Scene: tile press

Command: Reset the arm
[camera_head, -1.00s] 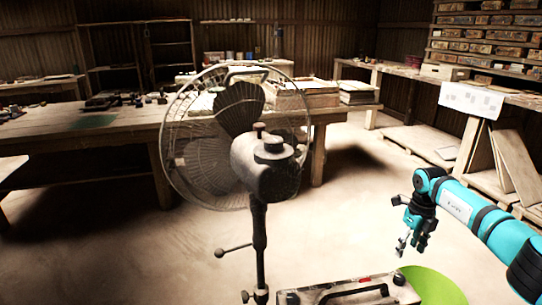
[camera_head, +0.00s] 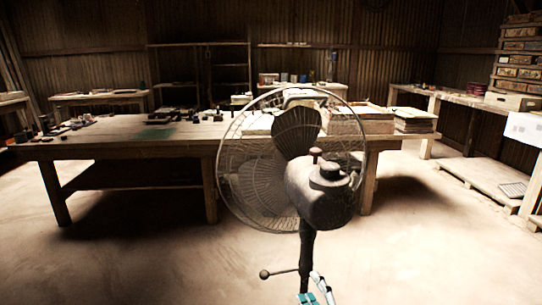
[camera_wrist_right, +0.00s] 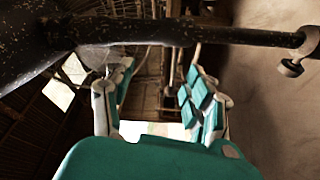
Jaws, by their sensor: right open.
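My right gripper (camera_head: 318,290) shows only as its teal and white finger parts at the bottom edge of the head view, beside the fan's pole. In the right wrist view my right gripper (camera_wrist_right: 158,100) has its two fingers well apart, with nothing held between them. The rest of the right arm is out of the head view. The standing fan (camera_head: 322,195) is upright in front of me, with its round wire cage and dark motor housing. Dark parts of the fan's stand (camera_wrist_right: 180,33) cross the top of the wrist view, close to the fingers. My left gripper is not in view.
A long wooden workbench (camera_head: 110,146) stands behind the fan, with small items and stacked boards on it. Shelves with bricks (camera_head: 515,62) and a side bench (camera_head: 455,97) are at the right. Pallets (camera_head: 480,178) lie on the floor there. The floor at front left is clear.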

